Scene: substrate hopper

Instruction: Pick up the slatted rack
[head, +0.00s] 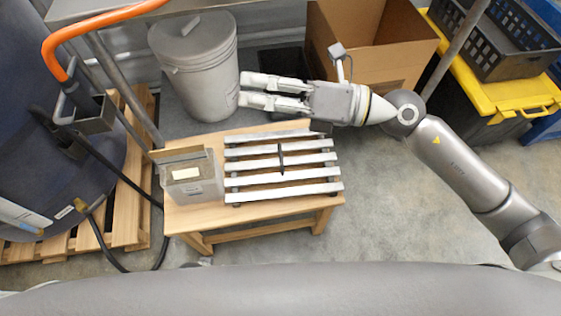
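The slatted rack (290,175) lies flat on a small wooden table (207,215), with several light metal slats side by side and dark supports under them. A short dark bar stands out near its middle. My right gripper (241,89) comes in from the right, beyond the far edge of the rack and above it in the picture. Its two fingers point left with a narrow gap between them, and nothing shows between them. It appears apart from the rack. My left gripper is not in view.
A grey box with a label (193,178) stands on the table, left of the rack. Behind are a lidded grey bucket (205,75), an open cardboard box (408,52) and a yellow-lidded bin (490,92). A pallet (127,215) is at left. Floor right of the table is clear.

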